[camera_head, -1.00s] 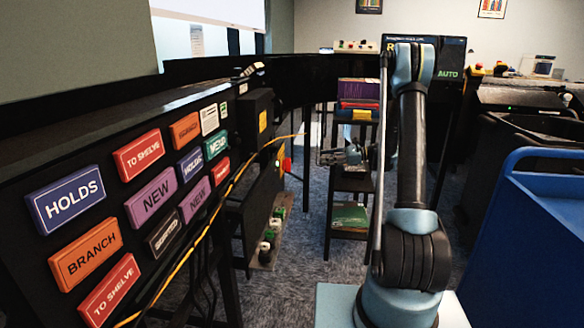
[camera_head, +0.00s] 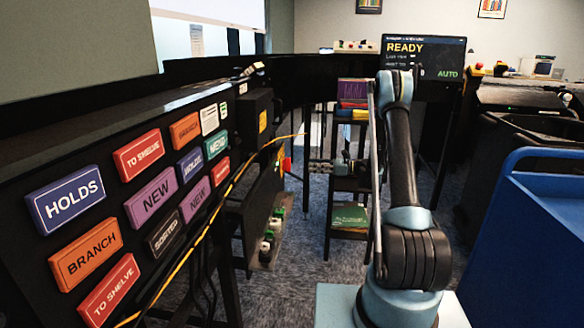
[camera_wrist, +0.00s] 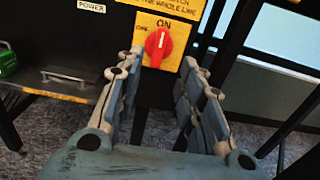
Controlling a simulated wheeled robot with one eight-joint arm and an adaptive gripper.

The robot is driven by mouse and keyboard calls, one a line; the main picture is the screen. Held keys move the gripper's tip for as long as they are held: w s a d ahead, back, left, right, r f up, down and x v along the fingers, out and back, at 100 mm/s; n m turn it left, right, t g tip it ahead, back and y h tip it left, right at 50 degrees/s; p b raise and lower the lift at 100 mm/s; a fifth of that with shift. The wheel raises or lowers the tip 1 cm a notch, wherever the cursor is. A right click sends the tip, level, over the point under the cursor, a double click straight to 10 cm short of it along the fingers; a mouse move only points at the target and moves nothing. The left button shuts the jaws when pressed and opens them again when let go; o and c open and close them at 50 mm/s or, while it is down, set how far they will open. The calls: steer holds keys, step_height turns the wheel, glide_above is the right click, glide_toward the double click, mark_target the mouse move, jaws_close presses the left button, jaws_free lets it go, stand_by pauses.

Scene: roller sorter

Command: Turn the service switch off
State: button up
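The service switch is a red rotary knob (camera_wrist: 158,45) on a yellow plate (camera_wrist: 186,27) in the wrist view. The plate reads "ON" above the knob, and the knob's white mark points up towards it, slightly tilted. My gripper (camera_wrist: 159,64) is open, with one finger to each side of the knob in the picture. Nothing is between the fingers in the foreground; whether they reach the knob's depth I cannot tell. In the head view a small red patch (camera_head: 287,164) by the dark frame appears to be the switch. My gripper is small and partly hidden there.
A "POWER" label (camera_wrist: 91,8) and a metal handle (camera_wrist: 68,75) are left of the switch. A green object (camera_wrist: 7,60) sits at the far left. A shelf cart (camera_head: 350,218) with books stands beside my arm. A blue cart (camera_head: 530,240) is at right. The screen (camera_head: 424,60) reads "READY" and "AUTO".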

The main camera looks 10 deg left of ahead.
mark_target(287, 165)
steer(key=a, duration=1.1)
steer(key=shift+w+a, duration=0.15)
steer(key=shift+w, duration=0.05)
jaws_close()
